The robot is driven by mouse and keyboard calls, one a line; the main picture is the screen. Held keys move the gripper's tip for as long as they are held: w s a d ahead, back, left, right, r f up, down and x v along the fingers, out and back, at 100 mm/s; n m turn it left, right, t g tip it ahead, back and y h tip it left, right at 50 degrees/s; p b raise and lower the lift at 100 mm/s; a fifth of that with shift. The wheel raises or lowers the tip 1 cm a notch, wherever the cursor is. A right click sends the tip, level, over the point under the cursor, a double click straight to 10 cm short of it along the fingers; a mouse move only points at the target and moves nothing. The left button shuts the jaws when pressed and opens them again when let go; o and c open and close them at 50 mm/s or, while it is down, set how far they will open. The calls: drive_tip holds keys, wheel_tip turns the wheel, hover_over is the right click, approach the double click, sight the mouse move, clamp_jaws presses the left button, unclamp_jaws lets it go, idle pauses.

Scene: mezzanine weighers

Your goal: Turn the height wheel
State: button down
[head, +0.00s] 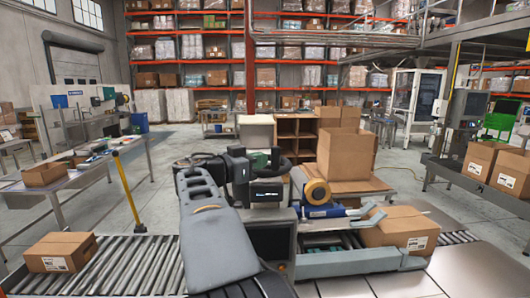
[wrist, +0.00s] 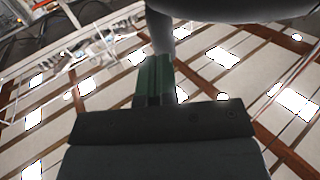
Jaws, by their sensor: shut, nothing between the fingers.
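A roller conveyor (head: 120,268) with a carton (head: 60,252) runs at the left. Another carton (head: 402,228) sits at the sealer's right end. A tall open carton (head: 347,155) stands behind. A yellow post (head: 127,190) rises at the left.

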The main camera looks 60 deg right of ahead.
sight(275, 157)
drive_tip(key=shift+p+x, duration=0.4)
drive_tip(key=shift+x, duration=0.7)
drive_tip(key=shift+s+d+f+b, duration=0.25)
drive_tip(key=shift+f+b, duration=0.1)
drive_tip(key=shift+b, duration=0.7)
drive_tip(key=shift+s+d+r+b, duration=0.2)
drive_tip(key=shift+d+b, duration=0.1)
drive_tip(key=shift+b, duration=0.4)
drive_tip(key=shift+d+r, duration=0.1)
drive_tip(key=shift+r, duration=0.05)
